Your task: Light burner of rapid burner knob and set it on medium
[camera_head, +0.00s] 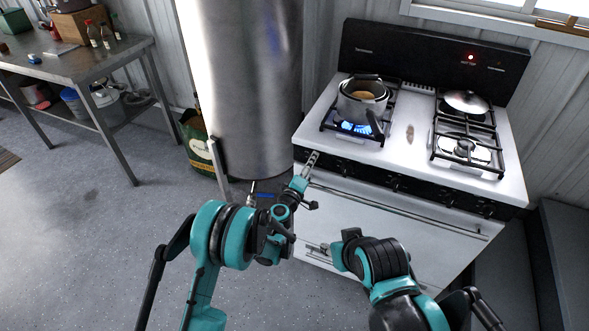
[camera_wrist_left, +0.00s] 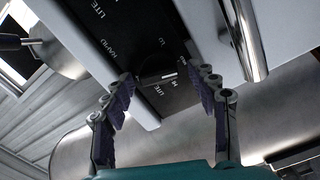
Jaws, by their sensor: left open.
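The white stove (camera_head: 408,135) has a black front panel. A dark knob (camera_wrist_left: 158,74) with a pale mark shows in the left wrist view, beside lettering that reads RAPID, LITE, HI and LO. My left gripper (camera_head: 312,158) is at the left end of the panel in the head view. In the wrist view my open left gripper (camera_wrist_left: 166,82) has a finger on each side of the knob; contact is unclear. Blue flame (camera_head: 356,127) burns on the front left burner, under a pot (camera_head: 361,108). My right gripper (camera_head: 316,248) is by the oven door, its jaws too small to judge.
A large metal cylinder (camera_head: 250,90) stands close left of the stove. The oven handle bar (camera_head: 400,210) runs below the panel. A metal table (camera_head: 75,62) is far left.

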